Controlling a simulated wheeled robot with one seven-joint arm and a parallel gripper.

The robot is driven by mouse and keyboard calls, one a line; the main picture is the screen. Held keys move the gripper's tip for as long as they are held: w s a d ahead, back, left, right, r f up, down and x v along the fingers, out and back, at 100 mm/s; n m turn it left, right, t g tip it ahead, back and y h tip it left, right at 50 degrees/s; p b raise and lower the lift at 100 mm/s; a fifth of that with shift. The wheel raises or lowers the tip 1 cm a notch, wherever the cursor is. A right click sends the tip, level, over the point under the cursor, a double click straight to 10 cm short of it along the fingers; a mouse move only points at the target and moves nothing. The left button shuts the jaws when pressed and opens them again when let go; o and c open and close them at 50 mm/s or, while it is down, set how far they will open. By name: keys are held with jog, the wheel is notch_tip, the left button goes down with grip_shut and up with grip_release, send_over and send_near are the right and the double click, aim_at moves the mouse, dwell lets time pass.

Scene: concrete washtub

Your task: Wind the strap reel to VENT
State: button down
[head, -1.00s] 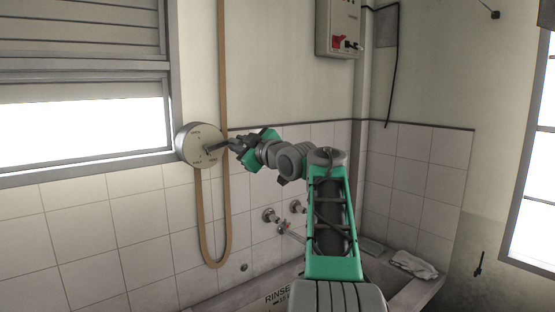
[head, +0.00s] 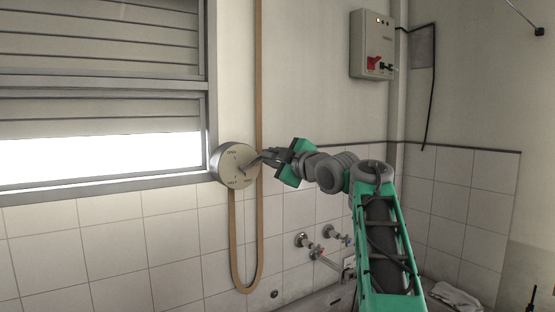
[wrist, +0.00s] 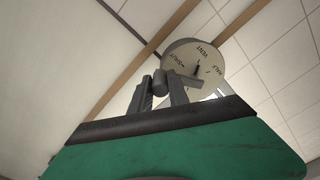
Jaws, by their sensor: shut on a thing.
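The strap reel (head: 231,170) is a round, pale metal dial on the wall at the window's lower right corner. Its face has printed words; OPEN, HALF and what looks like VENT show in the head view. In the wrist view the reel (wrist: 216,57) shows SHUT, VENT and HALF, with a small dark mark near its centre. My gripper (head: 264,158) is at the reel's right side. In the wrist view my gripper (wrist: 160,88) is shut on the grey crank knob (wrist: 160,79), whose arm (wrist: 186,82) reaches to the dial. I cannot tell exactly which word the reel's pointer faces.
A tan strap (head: 258,70) runs down the wall behind the reel and loops below it. The slatted shutter (head: 95,105) is partly raised, with bright window beneath. Taps (head: 318,250) stand below my arm. A control box (head: 371,45) hangs at upper right.

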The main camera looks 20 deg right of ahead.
jog(key=c, duration=1.6)
grip_release()
jog(key=shift+a+r, duration=0.15)
jog(key=o, duration=0.3)
jog(key=shift+o, duration=0.2)
jog(key=s+d+b, duration=0.1)
jog(key=s+b, duration=0.1)
jog(key=s, duration=0.5)
jog(key=shift+s+d, duration=0.25)
jog(key=shift+s, duration=0.1)
jog(key=shift+f, duration=0.2)
